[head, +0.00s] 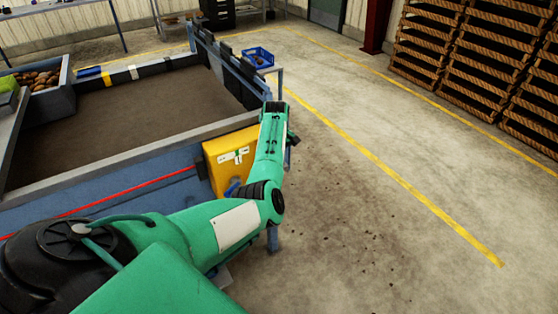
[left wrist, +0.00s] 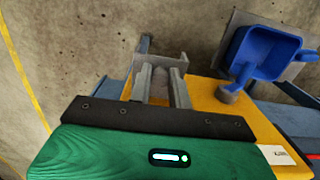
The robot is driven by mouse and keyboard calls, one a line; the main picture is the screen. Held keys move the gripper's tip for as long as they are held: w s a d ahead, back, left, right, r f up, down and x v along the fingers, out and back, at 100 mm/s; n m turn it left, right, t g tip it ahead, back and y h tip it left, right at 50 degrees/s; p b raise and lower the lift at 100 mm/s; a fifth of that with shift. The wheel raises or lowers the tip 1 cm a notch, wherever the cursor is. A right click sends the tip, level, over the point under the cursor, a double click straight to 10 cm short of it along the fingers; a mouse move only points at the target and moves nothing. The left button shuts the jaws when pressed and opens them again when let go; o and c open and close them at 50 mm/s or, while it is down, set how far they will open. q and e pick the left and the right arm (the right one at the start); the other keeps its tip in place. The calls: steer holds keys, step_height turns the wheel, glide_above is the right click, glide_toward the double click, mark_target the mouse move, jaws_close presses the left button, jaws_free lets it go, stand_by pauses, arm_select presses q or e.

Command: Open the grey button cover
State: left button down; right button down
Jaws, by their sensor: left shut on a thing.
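In the left wrist view, my left gripper (left wrist: 161,86) has its two grey fingers closed around a grey piece that looks like the grey button cover (left wrist: 164,84). The piece is at the edge of a yellow box (left wrist: 205,92), and the fingers hide much of it. How far the cover is open cannot be told. In the head view, the yellow box (head: 224,174) with a white label is on the side of the blue machine. My green left forearm and hand pass in front of its right side, and the fingertips and cover are hidden there. My right gripper is in neither view.
A blue scoop-shaped part (left wrist: 268,52) sits close beside the yellow box. The blue machine frame (head: 100,197) with a red line runs left of the arm. A blue crate (head: 258,57) lies further back. The concrete floor to the right (head: 370,190) is clear.

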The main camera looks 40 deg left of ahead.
arm_select(q)
steer(key=shift+a, duration=0.1)
stand_by(0.4)
steer(key=c, duration=1.3)
jaws_free()
step_height(320, 180, up, 14)
steer(key=a+b, duration=0.1)
steer(key=b, duration=0.2)
steer(key=shift+w, duration=0.25)
steer(key=shift+a+f, duration=0.1)
steer(key=shift+f, duration=0.05)
